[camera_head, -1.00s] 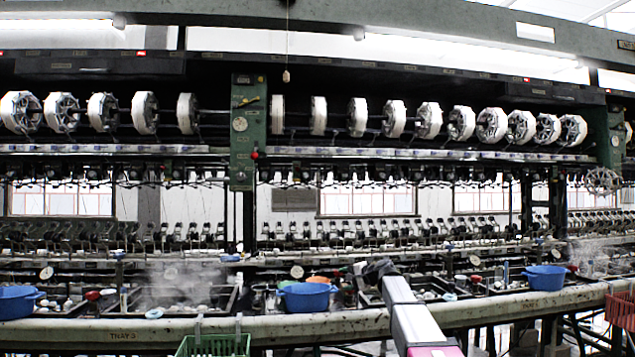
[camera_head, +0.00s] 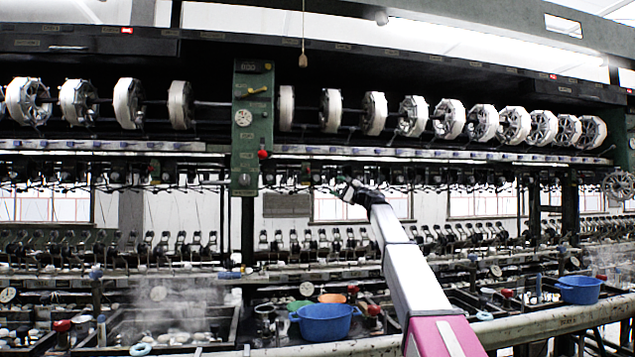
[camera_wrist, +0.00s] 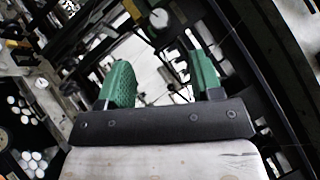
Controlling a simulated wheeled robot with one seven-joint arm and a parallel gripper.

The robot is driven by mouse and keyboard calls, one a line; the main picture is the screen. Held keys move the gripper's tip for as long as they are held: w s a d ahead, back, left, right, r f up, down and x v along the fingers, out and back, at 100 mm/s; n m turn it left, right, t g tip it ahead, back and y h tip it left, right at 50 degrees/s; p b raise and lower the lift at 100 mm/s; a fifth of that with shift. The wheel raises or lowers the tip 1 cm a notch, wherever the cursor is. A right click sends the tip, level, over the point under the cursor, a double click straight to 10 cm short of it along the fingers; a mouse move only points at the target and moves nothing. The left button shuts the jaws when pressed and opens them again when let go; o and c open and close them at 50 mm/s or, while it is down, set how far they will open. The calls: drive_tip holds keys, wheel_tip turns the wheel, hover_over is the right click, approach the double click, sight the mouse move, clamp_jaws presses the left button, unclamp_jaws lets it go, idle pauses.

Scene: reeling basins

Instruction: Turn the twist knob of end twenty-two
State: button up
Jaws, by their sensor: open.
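My gripper (camera_head: 350,192) is raised at the end of my extended arm, in front of the row of small dark twist fittings (camera_head: 400,178) under the long rail. In the wrist view my gripper (camera_wrist: 160,82) shows two green fingers spread apart with nothing between them. A pale rounded part (camera_wrist: 159,18) and dark machine bars lie beyond the fingers. The knob of end twenty-two cannot be told apart from the others, and no end number is legible. I cannot tell whether the fingers touch any fitting.
A green post (camera_head: 252,130) with a red ball knob (camera_head: 263,154) stands left of my gripper. White reels (camera_head: 412,116) line the machine above. Below are a blue basin (camera_head: 325,322), another blue basin (camera_head: 579,290) and a steaming basin (camera_head: 165,325).

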sight(318, 179)
drive_tip(key=x, duration=1)
drive_tip(key=shift+w+a, duration=0.15)
drive_tip(key=c, duration=0.9)
